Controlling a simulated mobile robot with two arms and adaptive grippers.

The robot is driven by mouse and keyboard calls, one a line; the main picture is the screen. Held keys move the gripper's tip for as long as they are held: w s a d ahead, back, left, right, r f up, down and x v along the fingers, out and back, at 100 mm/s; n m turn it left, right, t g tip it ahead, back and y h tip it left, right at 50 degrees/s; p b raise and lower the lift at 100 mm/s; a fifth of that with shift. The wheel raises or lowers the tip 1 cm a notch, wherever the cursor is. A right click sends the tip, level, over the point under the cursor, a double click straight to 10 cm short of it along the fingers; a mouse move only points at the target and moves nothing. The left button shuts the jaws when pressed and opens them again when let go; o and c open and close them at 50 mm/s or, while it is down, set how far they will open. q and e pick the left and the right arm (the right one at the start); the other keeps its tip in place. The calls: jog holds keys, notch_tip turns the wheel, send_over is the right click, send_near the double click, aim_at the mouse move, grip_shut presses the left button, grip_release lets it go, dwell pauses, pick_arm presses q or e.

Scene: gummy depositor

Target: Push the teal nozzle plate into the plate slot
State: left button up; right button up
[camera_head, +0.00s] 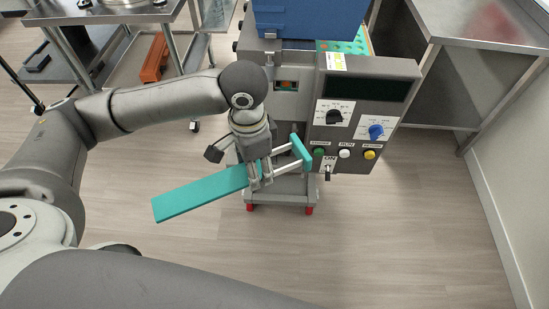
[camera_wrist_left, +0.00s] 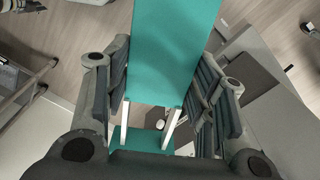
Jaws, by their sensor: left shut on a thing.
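The teal nozzle plate (camera_head: 200,196) is a long flat bar, tilted, with its free end toward the lower left. Two pale rods join its other end to a short teal crosspiece (camera_head: 301,152). My left gripper (camera_head: 260,183) is shut on the plate near the rods, holding it above the floor in front of the machine. In the left wrist view, the plate (camera_wrist_left: 168,50) runs between the two fingers. A small opening (camera_head: 287,86) with orange and green inside shows on the machine's front; I cannot tell if it is the plate slot. My right gripper is not in view.
The grey depositor machine (camera_head: 318,150) has a control panel with knobs and coloured buttons, and a blue box (camera_head: 312,18) on top. Steel tables stand at the back left and right (camera_head: 480,25). The floor (camera_head: 400,230) at the front right is clear.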

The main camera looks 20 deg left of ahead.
aim_at(282, 170)
pick_arm(q)
jog(key=d+m+p, duration=0.1)
jog(key=m, duration=0.2)
jog(key=w+d+m+p, duration=0.1)
jog(key=m, duration=0.1)
jog(key=d+m+p, duration=0.1)
jog(key=m, duration=0.2)
jog(key=shift+w+m, duration=0.2)
jog(key=shift+m, duration=0.1)
jog(key=m+p, duration=0.1)
jog(key=m, duration=0.3)
jog(key=d+f+m+p, duration=0.1)
jog(key=m+p, duration=0.1)
jog(key=m, duration=0.3)
jog(key=w+d+m+p, duration=0.1)
jog(key=m+p, duration=0.1)
jog(key=m, duration=0.3)
jog(key=shift+d+f, duration=0.15)
jog(key=shift+f, duration=0.25)
jog(key=shift+f+m, duration=0.1)
jog(key=shift+m, duration=0.4)
jog(key=shift+d, duration=0.1)
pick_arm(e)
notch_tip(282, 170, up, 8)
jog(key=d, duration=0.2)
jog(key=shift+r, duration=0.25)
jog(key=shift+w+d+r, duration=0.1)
